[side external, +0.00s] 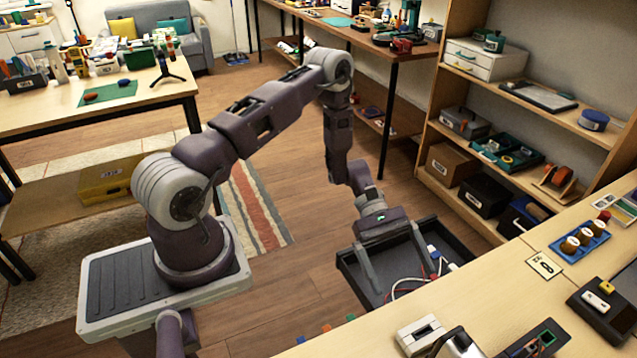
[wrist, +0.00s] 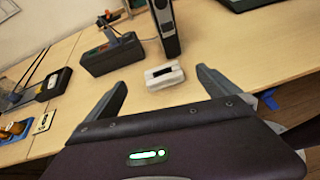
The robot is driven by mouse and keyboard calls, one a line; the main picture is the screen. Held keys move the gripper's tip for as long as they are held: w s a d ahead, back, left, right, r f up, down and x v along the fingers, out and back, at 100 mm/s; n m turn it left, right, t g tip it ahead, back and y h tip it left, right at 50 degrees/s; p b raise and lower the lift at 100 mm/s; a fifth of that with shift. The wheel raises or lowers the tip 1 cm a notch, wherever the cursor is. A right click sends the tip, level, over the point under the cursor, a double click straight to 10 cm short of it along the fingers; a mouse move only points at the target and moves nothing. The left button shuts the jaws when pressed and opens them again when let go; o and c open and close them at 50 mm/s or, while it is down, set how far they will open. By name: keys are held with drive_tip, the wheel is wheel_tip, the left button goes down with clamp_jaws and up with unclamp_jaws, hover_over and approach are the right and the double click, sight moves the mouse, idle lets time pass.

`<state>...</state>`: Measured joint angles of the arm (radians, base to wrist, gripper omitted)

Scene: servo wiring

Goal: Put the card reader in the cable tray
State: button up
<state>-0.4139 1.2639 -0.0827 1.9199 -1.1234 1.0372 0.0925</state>
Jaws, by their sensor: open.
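The card reader seems to be the small white block with a dark slot (side external: 420,335), lying on the near edge of the pale wooden table. In the wrist view the same white block (wrist: 165,76) lies beyond the fingertips, between them in the picture and apart from them. The cable tray looks to be the black open tray (side external: 456,240) beside the table, with white and red cables and plugs in it. My gripper (side external: 404,282) is open and empty and appears over this tray in the side view. Its two spread fingers also show in the wrist view (wrist: 162,88).
On the table near the white block stand a tall dark device (wrist: 164,28) and a dark box with a green part (wrist: 112,55). A dark box with yellow and white parts (side external: 602,307), a label card (side external: 545,265) and a blue jar holder (side external: 580,241) lie farther right.

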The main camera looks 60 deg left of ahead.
drive_tip(key=s+r+m+y, duration=0.3)
drive_tip(key=s+r+m, duration=0.15)
drive_tip(key=r, duration=0.65)
drive_tip(key=s+r+m+y, duration=0.3)
drive_tip(key=r+m+y, duration=0.15)
drive_tip(key=r, duration=0.65)
drive_tip(key=s+a+r+m+t+y, duration=0.2)
drive_tip(key=s+r+m+t, duration=0.1)
drive_tip(key=s, duration=0.4)
drive_tip(key=s+a+r+m+t+y, duration=0.3)
drive_tip(key=s+r+m, duration=0.1)
drive_tip(key=s+r, duration=0.1)
drive_tip(key=shift+s+r+t, duration=0.3)
drive_tip(key=shift+s+r, duration=0.1)
drive_tip(key=shift+s, duration=0.45)
drive_tip(key=shift+y, duration=0.25)
